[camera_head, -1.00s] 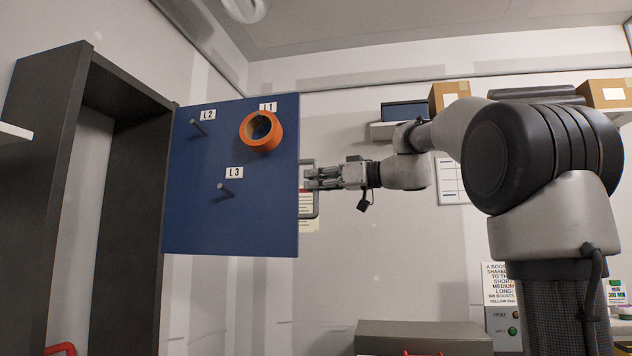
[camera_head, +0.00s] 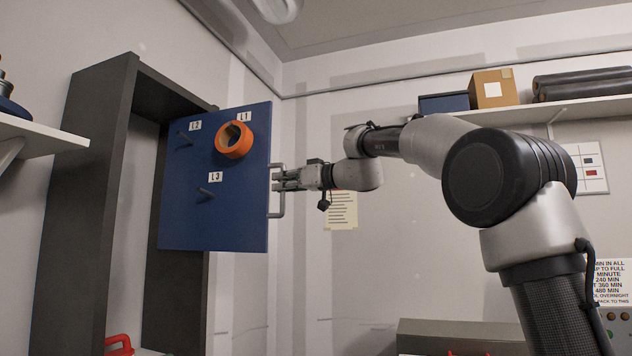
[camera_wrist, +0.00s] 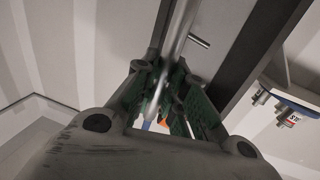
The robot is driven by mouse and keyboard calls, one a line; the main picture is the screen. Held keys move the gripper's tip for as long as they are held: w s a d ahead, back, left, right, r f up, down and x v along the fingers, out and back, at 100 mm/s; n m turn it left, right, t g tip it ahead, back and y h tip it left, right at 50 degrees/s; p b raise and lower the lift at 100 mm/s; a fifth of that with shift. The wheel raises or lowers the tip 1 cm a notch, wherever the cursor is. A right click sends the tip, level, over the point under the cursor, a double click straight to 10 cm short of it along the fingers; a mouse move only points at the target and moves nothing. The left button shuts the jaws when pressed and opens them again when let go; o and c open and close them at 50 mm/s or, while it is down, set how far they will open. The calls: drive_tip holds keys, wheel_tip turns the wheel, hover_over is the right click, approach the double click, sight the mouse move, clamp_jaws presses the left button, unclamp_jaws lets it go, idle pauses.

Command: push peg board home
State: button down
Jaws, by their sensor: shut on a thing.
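The blue peg board (camera_head: 235,218) hangs in front of the dark grey cabinet frame (camera_head: 98,115) and stands out from its opening like a part-open door. It carries pegs marked L1, L2 and L3. An orange ring (camera_head: 234,139) hangs on the L1 peg; the L2 and L3 pegs are bare. A grey bar handle (camera_head: 282,205) is on the board's right edge. My gripper (camera_head: 281,180) is shut on this handle from the right. In the wrist view the handle bar (camera_wrist: 176,35) runs between my green-padded fingers (camera_wrist: 165,100).
A white shelf (camera_head: 35,130) juts out at the left. A shelf with a cardboard box (camera_head: 493,89) and dark rolls is at the upper right. A grey box (camera_head: 455,335) stands below my arm. A red handle-like thing (camera_head: 118,345) lies low at the cabinet's left.

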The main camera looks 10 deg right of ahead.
sight(253, 184)
drive_tip(key=x, duration=0.3)
drive_tip(key=s+x, duration=0.1)
drive_tip(key=x, duration=0.2)
drive_tip(key=a+x, duration=0.1)
drive_tip(key=x, duration=0.2)
drive_tip(key=shift+a, duration=0.35)
drive_tip(key=shift+a+r, duration=0.1)
drive_tip(key=c, duration=1.5)
unclamp_jaws()
drive_tip(key=shift+w+a, duration=0.1)
drive_tip(key=shift+a, duration=0.1)
drive_tip(key=shift+o, duration=0.2)
drive_tip(key=shift+d, duration=0.1)
drive_tip(key=shift+d, duration=0.25)
drive_tip(key=v, duration=1.1)
drive_tip(key=shift+s, duration=0.35)
